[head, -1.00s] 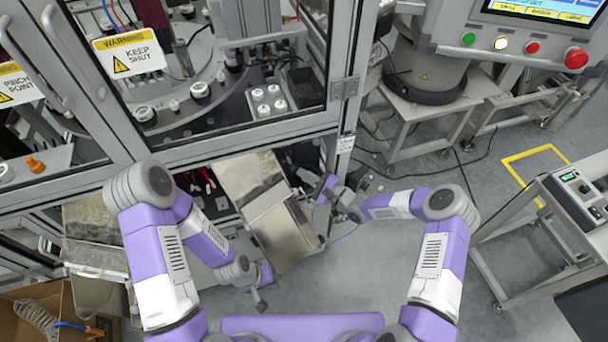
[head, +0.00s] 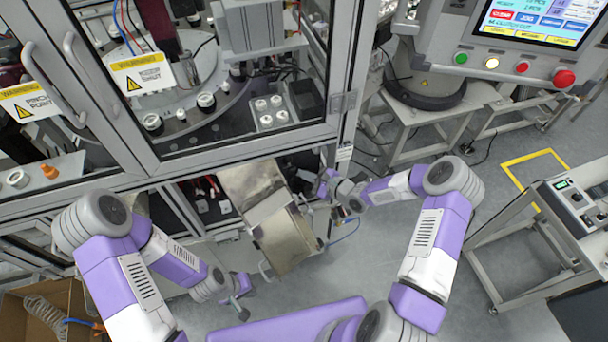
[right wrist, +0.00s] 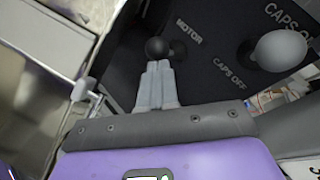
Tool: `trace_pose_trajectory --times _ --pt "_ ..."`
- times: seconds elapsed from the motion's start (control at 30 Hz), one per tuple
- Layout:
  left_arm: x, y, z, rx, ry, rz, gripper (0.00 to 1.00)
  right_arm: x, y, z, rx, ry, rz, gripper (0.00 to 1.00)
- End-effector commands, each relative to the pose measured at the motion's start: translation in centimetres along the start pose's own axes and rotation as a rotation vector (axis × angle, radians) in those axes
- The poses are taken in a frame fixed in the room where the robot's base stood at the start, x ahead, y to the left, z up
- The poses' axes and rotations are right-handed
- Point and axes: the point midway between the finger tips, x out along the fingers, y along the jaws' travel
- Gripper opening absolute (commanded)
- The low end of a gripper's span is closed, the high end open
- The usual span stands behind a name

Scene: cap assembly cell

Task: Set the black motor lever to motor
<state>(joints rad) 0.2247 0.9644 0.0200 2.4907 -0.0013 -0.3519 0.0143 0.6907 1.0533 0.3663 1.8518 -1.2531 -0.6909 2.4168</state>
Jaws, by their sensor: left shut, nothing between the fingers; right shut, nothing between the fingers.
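The black motor lever (right wrist: 157,48) shows in the right wrist view as a round black knob on a dark panel, beside the printed word MOTOR. The knob stands to the left of its base. My right gripper (right wrist: 155,66) is shut and empty, its fingertips right at the near side of the knob; I cannot tell whether they touch. In the head view the lever is not discernible. My left gripper (head: 242,308) is shut and empty, low over the floor, well away from the lever.
A second lever with a pale grey ball knob (right wrist: 280,50) stands to the right, near CAPS lettering. A metal chute (head: 283,238) is left of my right wrist. The machine's glazed doors stand behind, and a button panel (head: 520,50) is at upper right. Open floor lies between.

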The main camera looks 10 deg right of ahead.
Motion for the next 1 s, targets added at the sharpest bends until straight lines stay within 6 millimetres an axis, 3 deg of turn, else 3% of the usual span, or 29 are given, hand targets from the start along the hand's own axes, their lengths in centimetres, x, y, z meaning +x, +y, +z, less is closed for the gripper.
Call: trace_pose_trajectory --times 0.17,0.3,0.5,0.7,1.0 --pt "0.7 -0.3 0.0 0.000 0.000 0.000 0.00 -0.8 0.0 -1.3 -0.001 0.001 -0.001 0.00" --pt "1.7 -0.7 -0.1 0.000 0.000 0.000 0.00 -2.5 -0.2 -3.5 0.000 0.005 -0.002 0.00" --pt "1.6 -0.6 -0.1 0.000 0.000 0.000 0.00 -7.4 -0.3 -3.2 -0.001 0.003 0.000 0.00" --pt "1.7 -0.6 -0.1 0.000 0.000 0.000 0.00 -10.9 -0.2 -3.2 -0.001 0.003 0.000 0.00" --pt "1.7 -0.6 -0.1 0.000 0.000 0.000 0.00 -12.4 -0.1 -3.1 0.001 -0.001 0.001 0.00"
